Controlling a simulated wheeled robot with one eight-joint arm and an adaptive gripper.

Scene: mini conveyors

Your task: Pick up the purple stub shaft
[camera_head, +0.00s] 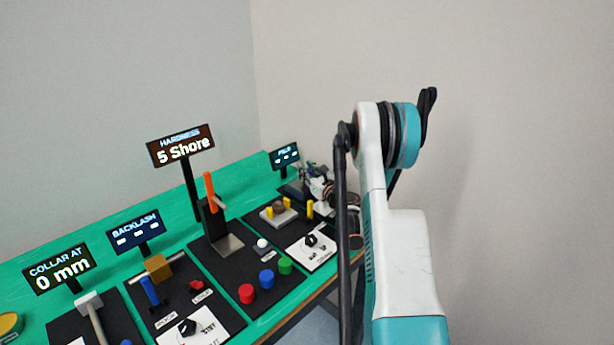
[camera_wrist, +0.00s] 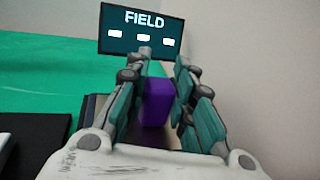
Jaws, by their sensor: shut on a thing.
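The purple stub shaft (camera_wrist: 158,103) shows in the wrist view as a purple block between the two fingers of my gripper (camera_wrist: 160,88). The fingers stand on either side of it and are shut on it. A dark surface lies beneath and beside it; I cannot tell whether the shaft touches that surface. In the head view my gripper (camera_head: 318,188) is at the far right end of the green bench, partly hidden behind my own arm. The purple shaft cannot be made out there.
The green bench (camera_head: 100,245) carries several black stations with signs, knobs and buttons. A FIELD sign (camera_wrist: 143,30) stands just beyond my fingers. An orange-handled lever (camera_head: 209,190) rises mid-bench. Yellow posts (camera_head: 310,209) stand near my gripper. A wall is close on the right.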

